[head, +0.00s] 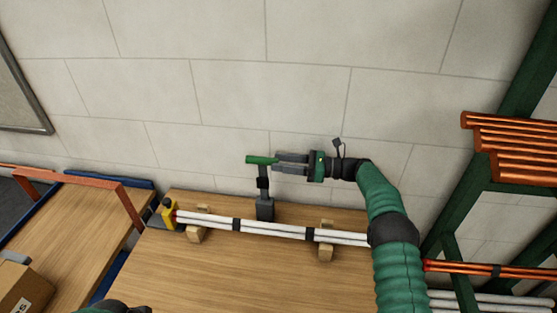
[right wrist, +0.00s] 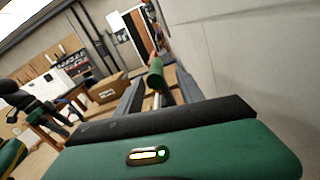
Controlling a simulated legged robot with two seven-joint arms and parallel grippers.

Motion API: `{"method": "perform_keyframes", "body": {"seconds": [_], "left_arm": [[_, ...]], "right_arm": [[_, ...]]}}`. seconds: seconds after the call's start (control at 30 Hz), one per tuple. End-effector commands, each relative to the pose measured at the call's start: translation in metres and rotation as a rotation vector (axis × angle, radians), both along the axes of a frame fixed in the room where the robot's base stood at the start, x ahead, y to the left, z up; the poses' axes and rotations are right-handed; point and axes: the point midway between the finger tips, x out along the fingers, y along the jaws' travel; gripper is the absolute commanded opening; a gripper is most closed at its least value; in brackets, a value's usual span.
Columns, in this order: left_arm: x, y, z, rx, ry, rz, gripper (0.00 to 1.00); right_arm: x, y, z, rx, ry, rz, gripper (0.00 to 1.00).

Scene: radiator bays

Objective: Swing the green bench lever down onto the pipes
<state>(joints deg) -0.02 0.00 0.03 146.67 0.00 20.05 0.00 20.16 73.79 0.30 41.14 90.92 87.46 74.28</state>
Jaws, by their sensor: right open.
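The green bench lever (head: 262,160) stands up on a dark post and base (head: 265,208) at the back of the wooden bench. The white pipes (head: 270,230) lie across wooden blocks in front of it. My right gripper (head: 277,163) is open, with its fingers pointing left at the lever's green handle. In the right wrist view the green handle (right wrist: 156,75) shows between the two fingers (right wrist: 148,95); I cannot tell if they touch it. A small dark green and black piece of my left arm shows at the bottom edge of the head view; the left gripper is out of view.
A yellow block (head: 169,213) sits at the pipes' left end. A cart with an orange handle (head: 80,180) stands left of the bench, with a cardboard box (head: 22,290) nearby. A green rack (head: 455,200) with copper pipes (head: 515,145) stands at right. The wall (head: 230,100) is close behind.

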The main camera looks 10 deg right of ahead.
Motion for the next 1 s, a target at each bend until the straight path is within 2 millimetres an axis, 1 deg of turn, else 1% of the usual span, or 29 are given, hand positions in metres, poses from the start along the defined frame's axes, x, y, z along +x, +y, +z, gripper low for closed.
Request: {"method": "perform_keyframes", "body": {"seconds": [0.03,0.13,0.37,0.47,0.7,0.73,1.0], "left_arm": [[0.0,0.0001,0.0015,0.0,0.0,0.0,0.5],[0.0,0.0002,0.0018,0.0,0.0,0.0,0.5],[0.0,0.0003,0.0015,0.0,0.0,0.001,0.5],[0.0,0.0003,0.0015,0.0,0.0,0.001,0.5],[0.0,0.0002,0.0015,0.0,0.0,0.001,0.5],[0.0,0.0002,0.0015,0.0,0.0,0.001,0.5],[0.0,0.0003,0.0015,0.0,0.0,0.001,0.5]], "right_arm": [[0.0019,0.0066,0.0007,-0.001,0.0,0.002,0.45],[0.0045,0.0139,0.0006,-0.003,0.0,0.001,0.45],[0.0047,0.0119,0.0002,0.0,-0.001,0.001,0.45],[0.0047,0.0116,0.0001,0.0,-0.001,0.001,0.33],[0.0048,0.0108,-0.0001,-0.001,0.0,-0.001,0.02],[0.005,0.0106,-0.0002,-0.002,0.0,-0.002,0.0],[0.0054,0.0105,-0.0002,-0.002,0.0,-0.002,0.0]]}}
